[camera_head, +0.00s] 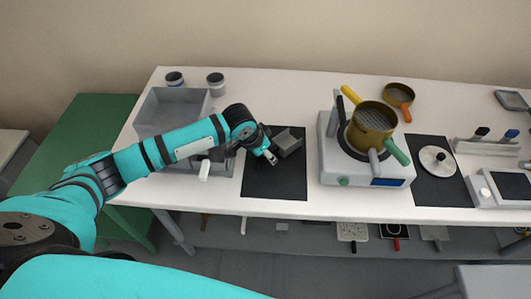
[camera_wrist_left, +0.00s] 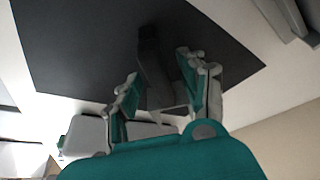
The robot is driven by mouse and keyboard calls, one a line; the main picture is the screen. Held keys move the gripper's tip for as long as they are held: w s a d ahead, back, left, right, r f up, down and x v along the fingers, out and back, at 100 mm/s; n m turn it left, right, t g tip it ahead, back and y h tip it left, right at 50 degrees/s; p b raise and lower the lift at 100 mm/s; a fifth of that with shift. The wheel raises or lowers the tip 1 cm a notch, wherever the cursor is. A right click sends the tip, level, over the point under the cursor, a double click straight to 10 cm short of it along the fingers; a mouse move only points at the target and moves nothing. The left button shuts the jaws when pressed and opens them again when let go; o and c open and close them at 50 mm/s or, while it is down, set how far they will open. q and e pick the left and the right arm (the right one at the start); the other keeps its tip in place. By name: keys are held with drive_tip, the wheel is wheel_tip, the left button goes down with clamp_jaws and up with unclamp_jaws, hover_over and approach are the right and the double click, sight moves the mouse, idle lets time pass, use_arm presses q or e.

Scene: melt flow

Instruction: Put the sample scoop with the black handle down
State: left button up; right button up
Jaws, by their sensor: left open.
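The sample scoop (camera_head: 288,144) shows in the head view as a grey, open, box-like scoop over the black mat (camera_head: 275,182). Its black handle is hard to make out there against the mat and my gripper. In the left wrist view a dark upright shape, probably the scoop's handle (camera_wrist_left: 149,40), shows beyond and between the fingers. My left gripper (camera_head: 268,155) is at the scoop's left side, low over the mat. It is open in the left wrist view (camera_wrist_left: 158,78); whether a finger touches the scoop I cannot tell. My right gripper is not in view.
A grey bin (camera_head: 165,101) stands behind my left arm, with two small jars (camera_head: 215,84) behind it. Right of the mat is a white heating device (camera_head: 335,165) carrying a brass pan (camera_head: 373,118). A second black mat (camera_head: 437,185) holds a round metal disc. The mat's front is clear.

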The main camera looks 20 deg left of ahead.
use_arm(q)
drive_tip(key=shift+r, duration=0.1)
drive_tip(key=v, duration=1.2)
drive_tip(key=shift+b, duration=0.45)
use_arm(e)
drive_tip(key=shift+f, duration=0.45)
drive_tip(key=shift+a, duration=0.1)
